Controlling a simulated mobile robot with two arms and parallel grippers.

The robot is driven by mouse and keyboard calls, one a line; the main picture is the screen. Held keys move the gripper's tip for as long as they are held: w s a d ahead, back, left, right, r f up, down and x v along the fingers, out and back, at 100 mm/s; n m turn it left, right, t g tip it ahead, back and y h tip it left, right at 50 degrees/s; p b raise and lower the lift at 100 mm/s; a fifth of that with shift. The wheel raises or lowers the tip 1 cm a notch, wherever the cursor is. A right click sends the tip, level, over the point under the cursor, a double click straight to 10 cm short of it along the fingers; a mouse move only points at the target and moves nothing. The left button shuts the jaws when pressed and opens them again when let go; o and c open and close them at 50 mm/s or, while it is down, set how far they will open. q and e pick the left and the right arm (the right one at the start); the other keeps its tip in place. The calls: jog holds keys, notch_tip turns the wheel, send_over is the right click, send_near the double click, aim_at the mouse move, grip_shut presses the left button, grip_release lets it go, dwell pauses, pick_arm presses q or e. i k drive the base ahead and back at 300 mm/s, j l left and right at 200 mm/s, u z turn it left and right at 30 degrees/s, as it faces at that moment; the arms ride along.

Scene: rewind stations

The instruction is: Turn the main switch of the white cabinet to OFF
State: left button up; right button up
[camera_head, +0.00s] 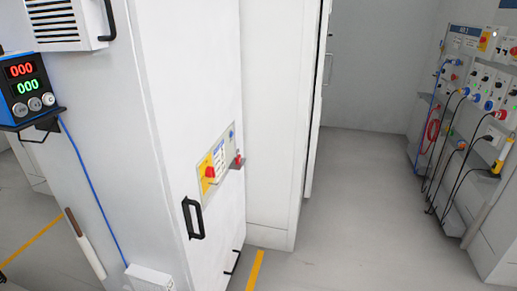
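The white cabinet (160,120) stands upright in the left half of the head view, seen at an angle. On its narrower right-hand face is a small panel with the main switch (209,172), a red knob on a yellow plate. The switch position is too small to read. A second red part (238,161) sits at the right edge of the same panel, below a small blue part. A black handle (193,218) is mounted below the panel. Neither of my grippers shows in this view.
A blue display box (27,88) with red and green digits is on the cabinet's left side. A white cabinet (277,120) stands behind. A wall panel (480,90) with hanging cables is at the right. Grey floor (360,220) between is clear.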

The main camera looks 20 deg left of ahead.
aim_at(210, 171)
jog(key=i+u, duration=0.15)
jog(key=i, duration=0.3)
jog(key=i+l+u, duration=0.1)
jog(key=i, duration=0.35)
jog(key=i+l+u, duration=0.15)
jog(key=i, duration=0.3)
